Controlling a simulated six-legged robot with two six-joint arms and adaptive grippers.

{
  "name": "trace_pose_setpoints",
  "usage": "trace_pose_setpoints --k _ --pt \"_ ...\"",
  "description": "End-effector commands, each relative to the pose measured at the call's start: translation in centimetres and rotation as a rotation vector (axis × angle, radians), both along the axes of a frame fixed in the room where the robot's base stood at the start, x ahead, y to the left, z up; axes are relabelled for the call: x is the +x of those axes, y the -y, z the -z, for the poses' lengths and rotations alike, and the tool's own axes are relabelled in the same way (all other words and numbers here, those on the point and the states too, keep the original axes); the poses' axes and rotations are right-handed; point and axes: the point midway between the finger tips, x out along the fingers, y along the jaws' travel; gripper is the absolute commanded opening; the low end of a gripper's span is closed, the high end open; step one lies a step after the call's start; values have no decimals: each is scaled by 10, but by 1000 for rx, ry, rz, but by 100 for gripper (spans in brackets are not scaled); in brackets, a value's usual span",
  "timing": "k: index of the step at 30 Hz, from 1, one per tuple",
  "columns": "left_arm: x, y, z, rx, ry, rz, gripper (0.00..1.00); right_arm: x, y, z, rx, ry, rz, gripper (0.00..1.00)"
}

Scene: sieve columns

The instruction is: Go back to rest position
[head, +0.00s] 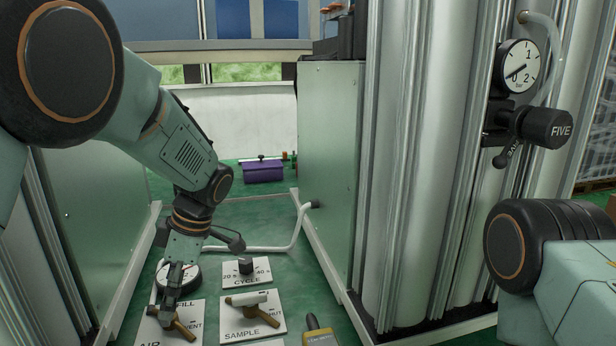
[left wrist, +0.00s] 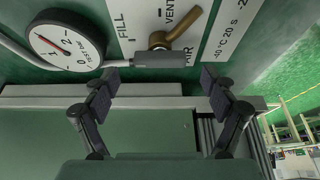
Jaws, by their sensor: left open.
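My left arm reaches down from the left in the head view. Its gripper (head: 171,297) is at the AIR valve panel, close to the brass valve handle (head: 180,325). Whether a finger touches the lever cannot be told. My right gripper is out of view; only part of my right arm shows at the right edge of the head view.
A SAMPLE valve (head: 250,300) and a CYCLE knob (head: 246,267) sit beside the AIR panel. A round gauge (left wrist: 65,45) is close by. Metal columns (head: 425,150) with a FIVE knob (head: 547,126) stand right.

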Motion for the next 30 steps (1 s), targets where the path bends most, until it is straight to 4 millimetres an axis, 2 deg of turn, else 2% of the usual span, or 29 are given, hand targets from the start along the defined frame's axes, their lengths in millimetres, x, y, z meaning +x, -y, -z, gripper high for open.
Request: trace_pose_setpoints --k 3,7,19,25,30 --pt "-2 -6 14 -1 -2 0 85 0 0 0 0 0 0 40" --pt "-3 -9 23 -1 -2 0 85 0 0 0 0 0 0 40" --pt "-3 -9 22 0 0 21 85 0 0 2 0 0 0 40" --pt "-1 -4 9 2 2 1 85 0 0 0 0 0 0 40" --pt "3 6 -16 2 4 2 85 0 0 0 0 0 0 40"
